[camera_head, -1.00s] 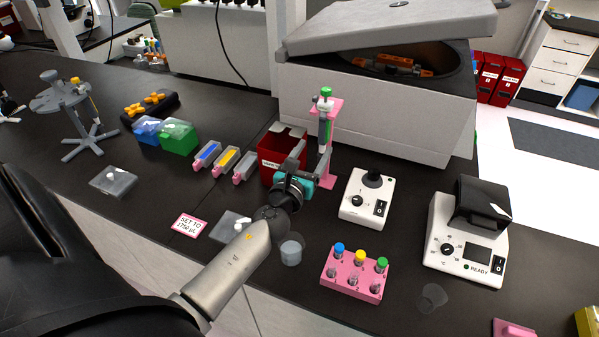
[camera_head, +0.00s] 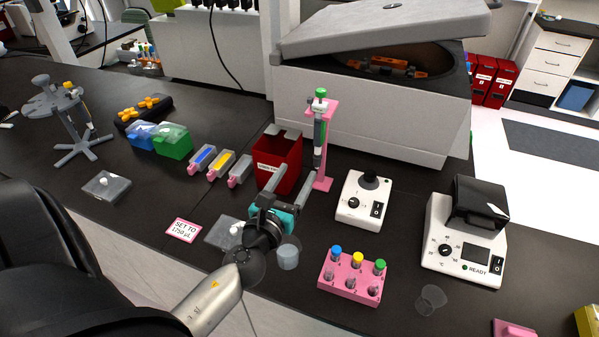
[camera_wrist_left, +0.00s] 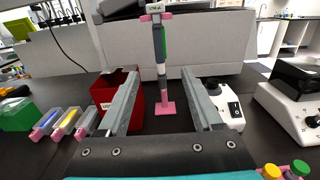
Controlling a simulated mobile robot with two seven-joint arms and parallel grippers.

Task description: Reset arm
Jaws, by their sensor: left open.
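My left gripper (camera_head: 290,188) is open and empty above the front of the black bench. Its two grey fingers point toward the back, with the red bin (camera_head: 287,162) behind the left finger. In the left wrist view the open fingers (camera_wrist_left: 160,85) sit either side of the pink stand (camera_wrist_left: 166,108), which is farther away, with nothing between the fingertips. My right gripper is not in view.
A white mixer (camera_head: 352,209) and a pink tube rack (camera_head: 345,283) stand to the right. A heater marked READY (camera_head: 440,250) is farther right. A large centrifuge (camera_head: 380,115) with its lid raised fills the back.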

